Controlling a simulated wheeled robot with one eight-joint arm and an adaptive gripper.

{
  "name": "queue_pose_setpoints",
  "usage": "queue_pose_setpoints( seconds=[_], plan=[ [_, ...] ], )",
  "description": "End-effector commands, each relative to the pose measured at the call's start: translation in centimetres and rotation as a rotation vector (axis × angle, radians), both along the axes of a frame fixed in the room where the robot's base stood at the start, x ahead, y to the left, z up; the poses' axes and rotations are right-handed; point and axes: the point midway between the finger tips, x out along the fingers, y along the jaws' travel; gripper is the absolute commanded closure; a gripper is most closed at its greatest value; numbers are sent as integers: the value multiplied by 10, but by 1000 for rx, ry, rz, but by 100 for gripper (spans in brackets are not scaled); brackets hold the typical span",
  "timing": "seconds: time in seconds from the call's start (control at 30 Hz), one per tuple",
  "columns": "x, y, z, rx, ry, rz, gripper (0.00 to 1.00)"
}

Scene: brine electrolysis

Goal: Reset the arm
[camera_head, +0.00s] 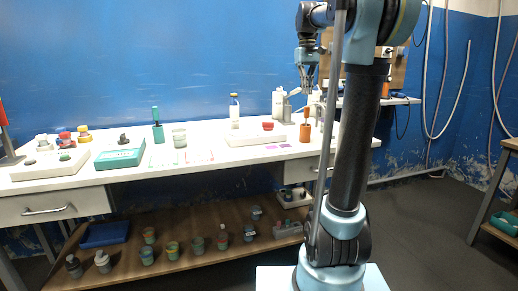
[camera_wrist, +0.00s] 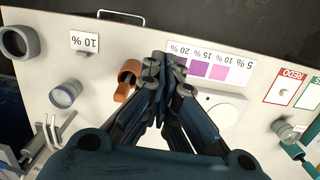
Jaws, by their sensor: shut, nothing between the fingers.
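My arm rises on the right of the head view and bends down toward the bench. My gripper (camera_head: 306,88) points down above the right part of the white bench (camera_head: 220,157), clear of its top. In the wrist view my gripper (camera_wrist: 167,66) shows its fingers close together, with nothing held. An orange holder (camera_wrist: 127,79) lies just left of the fingertips in that view; it also shows below my gripper in the head view (camera_head: 305,134). The strip of purple squares (camera_wrist: 207,66) is just right of the fingertips.
A green holder (camera_head: 158,133), a glass beaker (camera_head: 179,139), a capped bottle (camera_head: 234,112) and a white tray (camera_head: 250,139) stand on the bench. Several cups line the brown lower shelf (camera_head: 185,262). A "10 %" label (camera_wrist: 85,41) and a glass jar (camera_wrist: 65,93) show in the wrist view.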

Motion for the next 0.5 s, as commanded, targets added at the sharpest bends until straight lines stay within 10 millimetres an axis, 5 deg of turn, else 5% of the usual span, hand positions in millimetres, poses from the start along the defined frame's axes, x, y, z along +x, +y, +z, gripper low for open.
queue_pose_setpoints(
  seconds=[0.5],
  plan=[
    [-121, -2, -96, 10, -103, -88, 100]
  ],
)
